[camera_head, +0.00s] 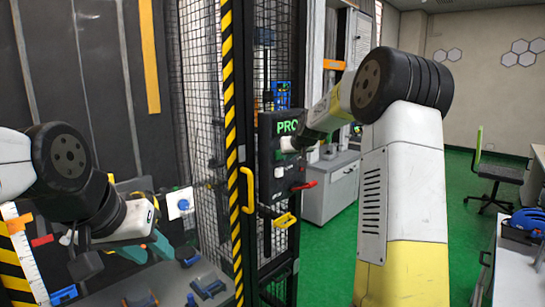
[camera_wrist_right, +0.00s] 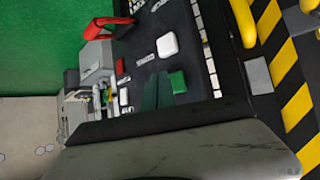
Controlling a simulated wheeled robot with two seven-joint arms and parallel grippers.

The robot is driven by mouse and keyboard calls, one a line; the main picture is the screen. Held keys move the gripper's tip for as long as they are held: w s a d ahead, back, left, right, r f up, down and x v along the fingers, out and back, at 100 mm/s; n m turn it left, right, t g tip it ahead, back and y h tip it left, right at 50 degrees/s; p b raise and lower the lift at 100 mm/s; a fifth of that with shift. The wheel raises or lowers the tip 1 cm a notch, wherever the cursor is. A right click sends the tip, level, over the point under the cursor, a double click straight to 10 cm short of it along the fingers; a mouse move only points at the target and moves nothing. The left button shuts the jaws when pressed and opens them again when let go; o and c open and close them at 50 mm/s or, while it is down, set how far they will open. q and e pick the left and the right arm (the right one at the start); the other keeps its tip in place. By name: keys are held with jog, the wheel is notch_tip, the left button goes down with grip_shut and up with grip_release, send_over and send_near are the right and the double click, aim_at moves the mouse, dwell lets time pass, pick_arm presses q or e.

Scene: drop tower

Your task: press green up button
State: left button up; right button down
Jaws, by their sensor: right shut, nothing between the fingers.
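The green up button (camera_wrist_right: 177,82) is a small square on the dark control panel (camera_wrist_right: 145,62), seen in the right wrist view. In the head view the panel (camera_head: 266,150) stands upright on the machine's front, and my right gripper (camera_head: 287,145) is at its face, beneath the green lettering. The right gripper is shut and empty. It hides the green button in the head view, and I cannot tell whether it touches it. My left gripper (camera_head: 80,252) is at the lower left, away from the panel; its finger gap is unclear.
A white button (camera_wrist_right: 167,45) and a red button (camera_wrist_right: 120,67) are near the green one. A red lever (camera_head: 304,186) and yellow handle (camera_head: 248,190) stick out nearby. Mesh fencing (camera_head: 200,90) stands left of the panel.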

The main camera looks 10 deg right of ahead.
jog(key=shift+w+a, duration=0.25)
jog(key=shift+w+a, duration=0.3)
jog(key=shift+w, duration=0.15)
dwell(0.8)
jog(key=shift+s, duration=0.1)
jog(key=shift+s+d, duration=0.5)
jog(key=shift+s, duration=0.15)
jog(key=shift+d, duration=0.1)
jog(key=s+d, duration=0.1)
jog(key=s, duration=0.1)
jog(key=s+d, duration=0.2)
dwell(0.5)
dwell(0.3)
